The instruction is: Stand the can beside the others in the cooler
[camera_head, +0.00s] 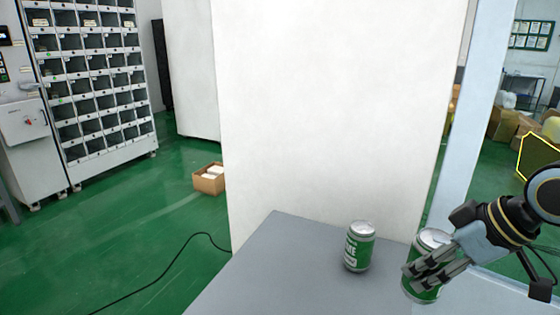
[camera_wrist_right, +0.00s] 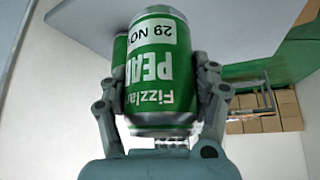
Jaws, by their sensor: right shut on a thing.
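A green and white can (camera_head: 359,246) stands upright on a grey surface (camera_head: 290,258). My right gripper (camera_head: 424,275) is shut on a second green can (camera_head: 434,238), to the right of the standing can and apart from it. The held can is roughly upright, with its silver top showing; the fingers cover part of its side. In the right wrist view the held can (camera_wrist_right: 163,65) sits between both fingers, its label reading "Fizzlar". Part of another green can (camera_wrist_right: 120,48) shows behind it. I cannot tell which structure is the cooler. My left gripper is not in view.
A tall white panel (camera_head: 335,110) rises behind the grey surface, with a pale upright post (camera_head: 474,110) to its right. A vending rack (camera_head: 95,85) stands far left. A cardboard box (camera_head: 208,180) and black cable (camera_head: 160,275) lie on the green floor.

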